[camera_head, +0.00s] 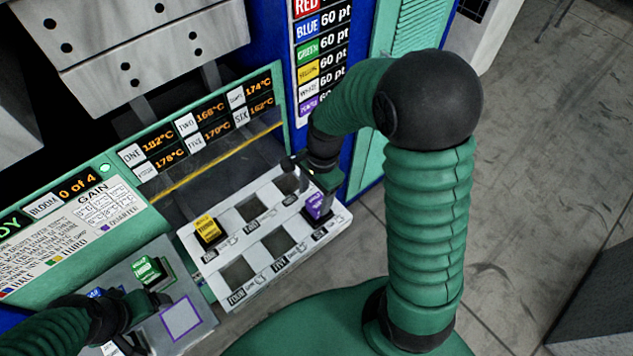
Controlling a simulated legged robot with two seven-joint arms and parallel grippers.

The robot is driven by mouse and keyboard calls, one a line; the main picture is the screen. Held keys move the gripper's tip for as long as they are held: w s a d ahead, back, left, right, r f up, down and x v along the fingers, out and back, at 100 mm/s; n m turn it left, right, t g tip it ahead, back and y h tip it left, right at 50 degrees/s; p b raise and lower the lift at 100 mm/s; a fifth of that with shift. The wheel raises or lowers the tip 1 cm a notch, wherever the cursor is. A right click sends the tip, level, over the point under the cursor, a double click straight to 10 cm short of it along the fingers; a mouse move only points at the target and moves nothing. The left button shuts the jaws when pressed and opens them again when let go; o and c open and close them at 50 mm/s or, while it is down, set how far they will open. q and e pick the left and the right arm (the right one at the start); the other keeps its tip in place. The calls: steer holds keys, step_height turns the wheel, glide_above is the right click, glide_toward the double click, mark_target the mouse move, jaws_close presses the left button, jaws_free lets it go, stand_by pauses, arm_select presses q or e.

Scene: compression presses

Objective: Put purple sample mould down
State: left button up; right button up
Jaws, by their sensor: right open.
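The purple sample mould (318,206) sits at the right end of the white slotted tray (222,252), in the near row's rightmost slot. It looks upright. My right gripper (306,174) is open just above and behind the mould; its fingers are small and dark, and whether they touch it cannot be made out.
A yellow mould (208,230) stands in the white tray's far left slot; other slots are empty. The grey tray (198,303) bears a green mould (148,270), a partly hidden blue one and an empty purple-outlined square. The press panel (30,260) stands behind.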

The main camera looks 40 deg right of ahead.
step_height(320, 180, up, 7)
steer(key=d, duration=0.2)
steer(key=s+a+f+n+t+h, duration=0.1)
steer(key=a+n, duration=0.5)
steer(key=n, duration=1.1)
steer(key=s+f+t, duration=0.1)
steer(key=s+f, duration=0.1)
steer(key=s, duration=0.1)
steer(key=shift+s+a+f+t+h, duration=0.2)
steer(key=shift+a+f+t+h, duration=0.1)
steer(key=shift+f+t, duration=0.1)
